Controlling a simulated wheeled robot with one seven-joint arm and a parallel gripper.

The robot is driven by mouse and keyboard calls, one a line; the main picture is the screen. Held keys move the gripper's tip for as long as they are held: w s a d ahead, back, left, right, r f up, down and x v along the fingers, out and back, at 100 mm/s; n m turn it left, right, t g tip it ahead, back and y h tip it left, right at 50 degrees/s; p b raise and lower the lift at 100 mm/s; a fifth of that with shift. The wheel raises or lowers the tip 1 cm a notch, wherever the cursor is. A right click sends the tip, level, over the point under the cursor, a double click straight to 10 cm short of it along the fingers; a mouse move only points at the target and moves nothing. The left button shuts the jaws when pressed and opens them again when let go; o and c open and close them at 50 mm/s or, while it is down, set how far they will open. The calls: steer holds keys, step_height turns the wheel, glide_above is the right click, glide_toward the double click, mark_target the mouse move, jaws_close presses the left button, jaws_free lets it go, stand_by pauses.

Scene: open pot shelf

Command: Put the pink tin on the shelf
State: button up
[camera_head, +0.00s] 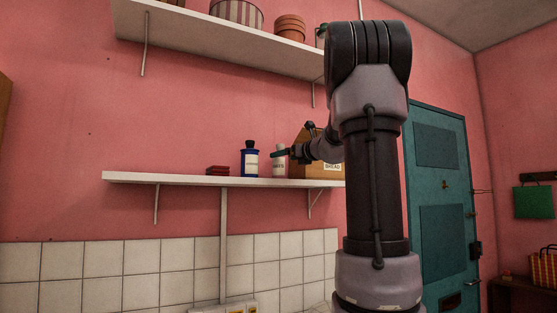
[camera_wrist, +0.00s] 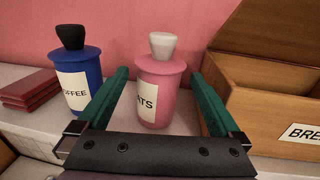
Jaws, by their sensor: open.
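The pink tin (camera_wrist: 160,95) has a pale knob on its lid and a label ending in "ATS". It stands upright on the lower white shelf (camera_head: 150,178), between the blue tin and the bread box. It also shows in the head view (camera_head: 279,168), partly behind my gripper. My gripper (camera_wrist: 160,75) is open, with one green finger on each side of the pink tin. A gap shows between the tin and each finger in the wrist view.
A blue coffee tin (camera_wrist: 78,70) with a black knob stands close left of the left finger. A wooden bread box (camera_wrist: 270,105) is close on the right. Dark red flat items (camera_head: 217,170) lie further left. The upper shelf (camera_head: 215,47) holds a striped container and terracotta pots.

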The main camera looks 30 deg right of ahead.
steer(key=s, duration=0.6)
steer(key=s+a+f+n+g+y, duration=0.1)
steer(key=s+a+f+n+g, duration=0.25)
steer(key=a+f+n, duration=0.35)
steer(key=s+a+f+n+g+y, duration=0.25)
steer(key=s+a+f+n, duration=0.2)
steer(key=a+n, duration=0.35)
steer(key=s+a+f+n+g+h, duration=0.2)
steer(key=s+f+n, duration=0.5)
steer(key=s, duration=0.1)
steer(key=s+a+f+n+g+h, duration=0.2)
steer(key=s+a+f+n, duration=0.1)
steer(key=s+f+n, duration=0.4)
steer(key=shift+s+n+g, duration=0.3)
steer(key=shift+s+n, duration=0.25)
steer(key=shift+n, duration=0.05)
steer(key=shift+f, duration=0.1)
